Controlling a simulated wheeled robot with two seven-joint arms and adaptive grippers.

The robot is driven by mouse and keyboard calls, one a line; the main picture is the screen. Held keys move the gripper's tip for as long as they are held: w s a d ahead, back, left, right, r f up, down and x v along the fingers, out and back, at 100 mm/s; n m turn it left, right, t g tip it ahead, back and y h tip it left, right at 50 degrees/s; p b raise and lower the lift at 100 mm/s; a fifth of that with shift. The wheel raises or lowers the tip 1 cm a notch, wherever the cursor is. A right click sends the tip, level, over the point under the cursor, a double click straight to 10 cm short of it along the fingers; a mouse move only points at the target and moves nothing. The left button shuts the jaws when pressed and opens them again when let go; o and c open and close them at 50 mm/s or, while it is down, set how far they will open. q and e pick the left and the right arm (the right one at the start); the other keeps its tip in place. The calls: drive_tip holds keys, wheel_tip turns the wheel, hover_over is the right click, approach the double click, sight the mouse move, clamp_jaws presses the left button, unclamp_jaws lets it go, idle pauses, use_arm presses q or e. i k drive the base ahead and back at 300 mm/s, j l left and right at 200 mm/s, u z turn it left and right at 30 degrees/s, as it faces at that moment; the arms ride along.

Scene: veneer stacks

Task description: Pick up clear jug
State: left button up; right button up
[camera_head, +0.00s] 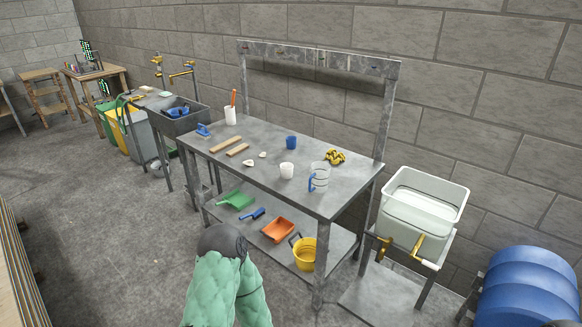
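The clear jug (321,175) stands upright on the grey metal workbench (270,175), near its right front edge. It is see-through, with a blue handle on its left side and dark bands or marks on its wall. A white cup (287,171) stands just left of it, apart from it. Neither of my grippers is in view, and nothing is seen touching the jug.
A blue cup (291,142) and a yellow-black bundle (335,157) lie behind the jug. A white basin (422,213) and blue barrel (530,287) stand right. Open floor lies left.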

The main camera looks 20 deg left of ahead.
sight(318, 183)
drive_tip(key=i+j+u, duration=0.15)
drive_tip(key=i+u, duration=0.7)
drive_tip(key=i+j+z, duration=0.6)
drive_tip(key=j, duration=0.2)
